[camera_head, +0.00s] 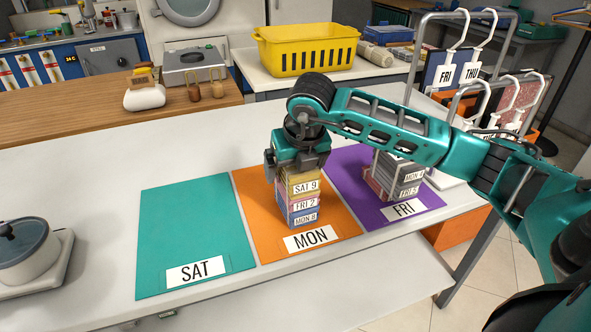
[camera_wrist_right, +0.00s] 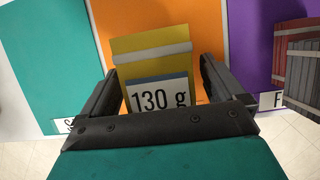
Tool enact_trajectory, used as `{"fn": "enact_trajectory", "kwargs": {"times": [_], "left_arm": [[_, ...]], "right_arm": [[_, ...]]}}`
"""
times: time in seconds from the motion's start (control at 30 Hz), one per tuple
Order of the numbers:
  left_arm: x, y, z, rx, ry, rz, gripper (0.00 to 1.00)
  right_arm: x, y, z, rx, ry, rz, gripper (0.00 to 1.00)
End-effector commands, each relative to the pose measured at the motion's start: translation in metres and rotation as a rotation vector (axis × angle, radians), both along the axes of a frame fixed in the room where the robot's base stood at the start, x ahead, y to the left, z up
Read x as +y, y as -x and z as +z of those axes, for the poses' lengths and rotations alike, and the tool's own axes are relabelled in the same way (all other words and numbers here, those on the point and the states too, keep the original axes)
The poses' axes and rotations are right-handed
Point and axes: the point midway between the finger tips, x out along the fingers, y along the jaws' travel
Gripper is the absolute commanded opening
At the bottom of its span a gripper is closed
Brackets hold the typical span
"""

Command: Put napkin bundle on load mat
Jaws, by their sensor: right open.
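A stack of napkin bundles stands on the orange MON mat (camera_head: 258,231). Its top bundle (camera_head: 303,183) is yellow and labelled SAT 9. Below it are a pink bundle (camera_head: 305,204) labelled FRI 2 and a blue bundle (camera_head: 304,220) labelled MON 8. My right gripper (camera_head: 298,165) is directly over this stack, pointing down. In the right wrist view it is open (camera_wrist_right: 168,92), its fingers on either side of the yellow bundle (camera_wrist_right: 150,50); contact cannot be told. A blue-edged "130 g" label (camera_wrist_right: 158,95) shows between the fingers. My left gripper is out of view.
The teal SAT mat (camera_head: 190,225) is bare. The purple FRI mat (camera_head: 375,212) bears grey and red bundles (camera_head: 400,180). A lidded pot (camera_head: 28,250) sits at the left. Tag racks (camera_head: 465,75) stand at the right, and a yellow basket (camera_head: 308,50) behind.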

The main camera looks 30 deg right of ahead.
Motion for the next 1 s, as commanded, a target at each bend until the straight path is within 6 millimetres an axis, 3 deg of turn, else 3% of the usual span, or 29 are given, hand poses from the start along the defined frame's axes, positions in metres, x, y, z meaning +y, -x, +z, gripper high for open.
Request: {"fn": "enact_trajectory", "kwargs": {"times": [0.1,0.77,1.0], "left_arm": [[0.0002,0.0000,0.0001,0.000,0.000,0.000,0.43],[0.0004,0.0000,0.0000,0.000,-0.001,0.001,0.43],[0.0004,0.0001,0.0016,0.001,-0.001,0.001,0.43]], "right_arm": [[0.0000,-0.0001,0.0004,0.000,0.000,0.000,0.95],[0.0000,-0.0001,0.0005,-0.001,0.000,0.000,0.32],[-0.0001,-0.0002,0.0018,-0.001,0.000,0.000,0.31]]}}
